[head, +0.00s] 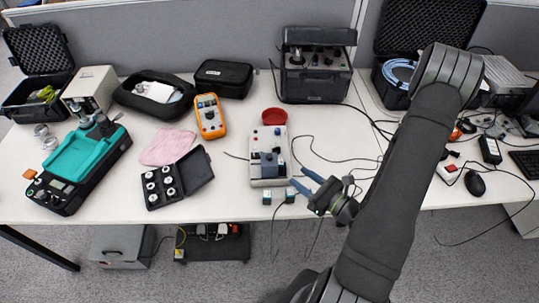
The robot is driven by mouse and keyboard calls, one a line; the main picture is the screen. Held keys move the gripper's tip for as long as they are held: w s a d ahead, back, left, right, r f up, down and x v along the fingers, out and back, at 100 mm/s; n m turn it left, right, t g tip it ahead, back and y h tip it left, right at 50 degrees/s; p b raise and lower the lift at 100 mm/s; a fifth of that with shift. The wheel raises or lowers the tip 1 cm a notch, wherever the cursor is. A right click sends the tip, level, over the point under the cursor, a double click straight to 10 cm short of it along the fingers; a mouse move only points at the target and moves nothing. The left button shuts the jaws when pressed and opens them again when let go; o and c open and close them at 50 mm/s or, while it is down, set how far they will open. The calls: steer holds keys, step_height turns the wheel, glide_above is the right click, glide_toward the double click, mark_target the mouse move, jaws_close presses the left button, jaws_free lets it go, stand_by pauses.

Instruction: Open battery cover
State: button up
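A light grey box-shaped device (255,143) stands at the front middle of the table, with a dark block (270,165) on its front part and small knobs near its back. I cannot tell which part is the battery cover; it may be on this device, but the view is too small to show. My gripper (298,177) is just right of the device's front end, with its two blue fingers pointing left towards it. The fingers are apart and nothing shows between them. I cannot tell whether a fingertip touches the device.
Small teal-and-white pieces (267,197) sit at the table's front edge. A red bowl (274,116) is behind the device. An orange multimeter (210,116), a pink cloth (167,147) and an open black case of weights (163,187) lie left. Black cables run to the right.

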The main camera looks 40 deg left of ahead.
mark_target(272, 157)
steer(key=a, duration=1.3)
steer(key=shift+a, duration=0.15)
steer(key=shift+c, duration=0.2)
jaws_close()
